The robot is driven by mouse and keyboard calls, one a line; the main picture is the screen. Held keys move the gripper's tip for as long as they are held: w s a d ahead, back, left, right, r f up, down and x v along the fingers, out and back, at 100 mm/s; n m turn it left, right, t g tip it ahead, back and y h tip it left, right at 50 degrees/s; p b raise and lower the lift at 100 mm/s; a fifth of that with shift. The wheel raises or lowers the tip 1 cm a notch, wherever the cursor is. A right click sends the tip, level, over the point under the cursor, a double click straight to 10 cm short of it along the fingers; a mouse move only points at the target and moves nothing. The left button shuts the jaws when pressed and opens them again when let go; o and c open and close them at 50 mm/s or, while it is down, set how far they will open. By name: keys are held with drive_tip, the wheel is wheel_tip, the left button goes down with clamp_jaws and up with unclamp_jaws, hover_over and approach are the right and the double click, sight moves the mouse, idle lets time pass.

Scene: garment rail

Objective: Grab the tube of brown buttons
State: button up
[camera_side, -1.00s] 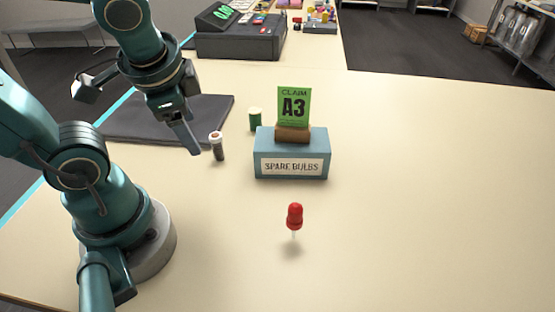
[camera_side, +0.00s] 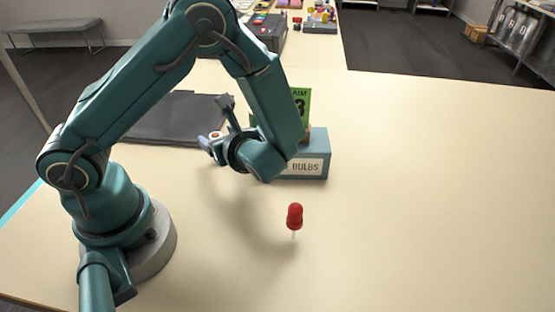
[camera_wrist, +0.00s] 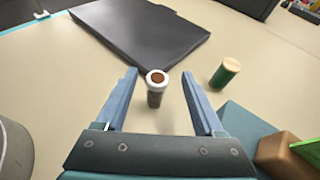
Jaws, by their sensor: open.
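The tube of brown buttons (camera_wrist: 155,92) stands upright on the table in the wrist view, with a white-rimmed top and brown contents. My gripper (camera_wrist: 162,80) is open, and the tube shows between its two fingers, a little nearer the left one. In the side view my gripper (camera_side: 207,145) is low and points left at the tube. Only the tube's top (camera_side: 216,135) shows there; the rest is hidden behind the gripper.
A green spool (camera_wrist: 225,73) stands right of the tube. The blue spare bulbs box (camera_side: 314,166) is close behind my wrist. A dark mat (camera_wrist: 140,32) lies beyond the tube. The table's right side is clear.

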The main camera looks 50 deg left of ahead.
sight(212, 135)
drive_tip(key=shift+s+f+m, duration=0.15)
drive_tip(key=shift+f+m, duration=0.15)
drive_tip(key=shift+f, duration=0.15)
drive_tip(key=shift+x, duration=2.35)
clamp_jaws()
